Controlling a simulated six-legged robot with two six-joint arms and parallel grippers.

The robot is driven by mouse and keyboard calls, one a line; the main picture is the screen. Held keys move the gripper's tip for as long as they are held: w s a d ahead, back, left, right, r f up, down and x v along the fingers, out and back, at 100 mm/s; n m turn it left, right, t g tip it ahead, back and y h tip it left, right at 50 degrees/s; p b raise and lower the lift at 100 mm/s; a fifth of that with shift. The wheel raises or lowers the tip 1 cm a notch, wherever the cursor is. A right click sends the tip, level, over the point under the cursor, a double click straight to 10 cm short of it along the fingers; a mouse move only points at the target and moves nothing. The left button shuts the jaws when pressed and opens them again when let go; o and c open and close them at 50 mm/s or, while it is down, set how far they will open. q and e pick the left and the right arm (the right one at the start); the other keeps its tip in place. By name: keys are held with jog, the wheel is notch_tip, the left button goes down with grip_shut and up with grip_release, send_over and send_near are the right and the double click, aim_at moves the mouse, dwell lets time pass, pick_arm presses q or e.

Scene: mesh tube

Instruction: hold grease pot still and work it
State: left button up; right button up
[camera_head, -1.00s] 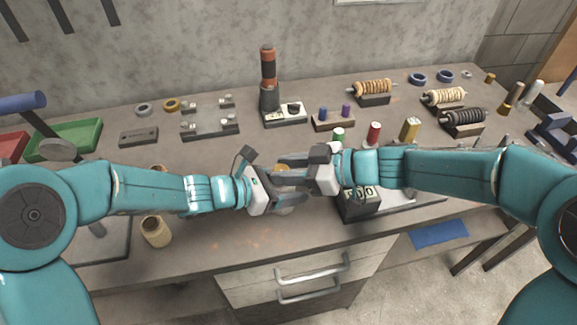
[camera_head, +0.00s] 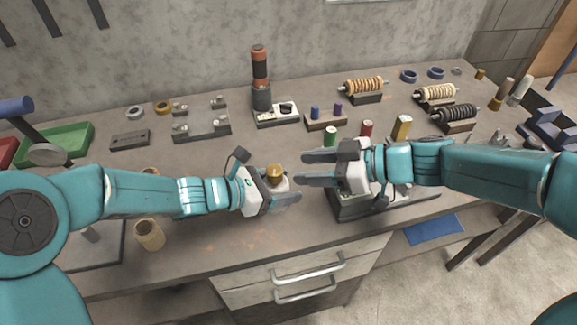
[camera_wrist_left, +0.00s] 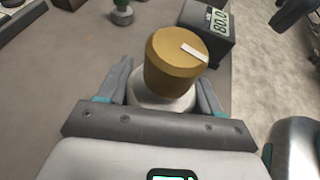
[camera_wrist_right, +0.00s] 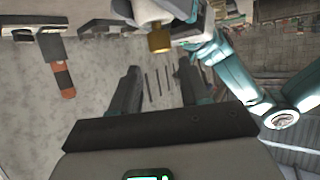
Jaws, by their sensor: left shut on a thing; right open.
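The grease pot has a pale body and a brass-coloured cap (camera_head: 275,174) with a white mark on its top. In the left wrist view the cap (camera_wrist_left: 175,62) stands up between the fingers, and the pale body shows below it. My left gripper (camera_head: 285,192) is shut on the pot's body near the middle front of the bench. My right gripper (camera_head: 305,181) is open and empty, just right of the pot and apart from it. In the right wrist view its fingers (camera_wrist_right: 160,85) are spread with nothing between them, and the cap (camera_wrist_right: 159,41) shows beyond them.
A scale with a display (camera_wrist_left: 219,23) stands right of the pot, partly hidden by my right arm in the head view. A beige cup (camera_head: 149,235) is front left. The front middle bench is clear.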

jog(key=v, duration=0.5)
jog(key=shift+d+r, duration=0.1)
jog(key=shift+d, duration=0.05)
jog(key=shift+o, duration=1.3)
jog(key=shift+s+r, duration=0.1)
jog(key=shift+s, duration=0.1)
notch_tip(320, 180, up, 3)
jog(key=n+g, duration=0.6)
jog(key=g, duration=0.1)
send_near(281, 168)
jog(key=x, duration=1)
jog(key=shift+f, duration=0.2)
jog(key=shift+y, duration=0.3)
jog(key=c, duration=1)
